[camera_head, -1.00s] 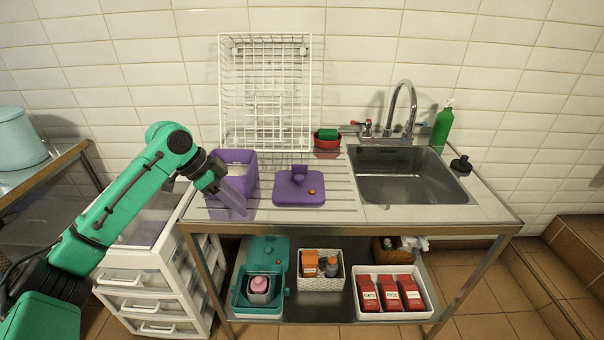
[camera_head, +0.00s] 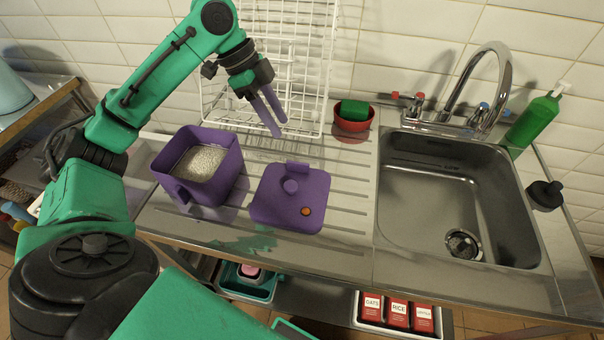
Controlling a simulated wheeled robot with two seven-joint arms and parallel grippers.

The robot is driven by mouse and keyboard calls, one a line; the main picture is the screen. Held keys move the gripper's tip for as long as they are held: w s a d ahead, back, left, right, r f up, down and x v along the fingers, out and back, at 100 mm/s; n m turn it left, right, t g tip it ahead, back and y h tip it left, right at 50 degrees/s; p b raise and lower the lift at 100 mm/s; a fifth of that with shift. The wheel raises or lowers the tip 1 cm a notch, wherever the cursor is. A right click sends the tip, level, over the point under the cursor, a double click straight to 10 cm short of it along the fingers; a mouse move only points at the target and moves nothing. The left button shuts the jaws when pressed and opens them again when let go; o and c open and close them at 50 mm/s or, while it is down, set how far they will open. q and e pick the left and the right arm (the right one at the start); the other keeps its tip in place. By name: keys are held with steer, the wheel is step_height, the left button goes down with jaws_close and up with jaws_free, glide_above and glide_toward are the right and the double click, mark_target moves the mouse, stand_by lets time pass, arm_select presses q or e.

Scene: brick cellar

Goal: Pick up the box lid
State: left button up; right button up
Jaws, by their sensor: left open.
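The purple box lid (camera_head: 290,213) lies flat on the ribbed drainboard, with a round knob and a raised tab on top and an orange spot near its front right. The open purple box (camera_head: 203,166) stands just left of it and holds pale grains. My left gripper (camera_head: 274,118) is open and empty, with its purple fingers pointing down above the drainboard, behind the lid and apart from it. My right gripper is not in view.
A white wire rack (camera_head: 300,55) stands behind my left gripper against the tiled wall. A red bowl (camera_head: 352,120) with a green sponge (camera_head: 355,109) is behind the lid to the right. The steel sink (camera_head: 455,185) lies further right. The drainboard right of the lid is clear.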

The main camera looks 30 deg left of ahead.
arm_select(q)
glide_above(297, 162)
steer(key=s+a, duration=0.1)
steer(key=a, duration=0.1)
step_height(297, 162, down, 5)
steer(key=shift+f, duration=0.2)
steer(key=p+x, duration=0.1)
steer(key=x, duration=0.5)
steer(key=shift+w+a+f, duration=0.1)
steer(key=shift+f, duration=0.1)
steer(key=shift+w+f, duration=0.1)
steer(key=shift+f, duration=0.05)
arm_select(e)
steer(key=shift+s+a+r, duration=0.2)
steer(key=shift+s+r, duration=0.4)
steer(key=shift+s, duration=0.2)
arm_select(q)
jaws_close()
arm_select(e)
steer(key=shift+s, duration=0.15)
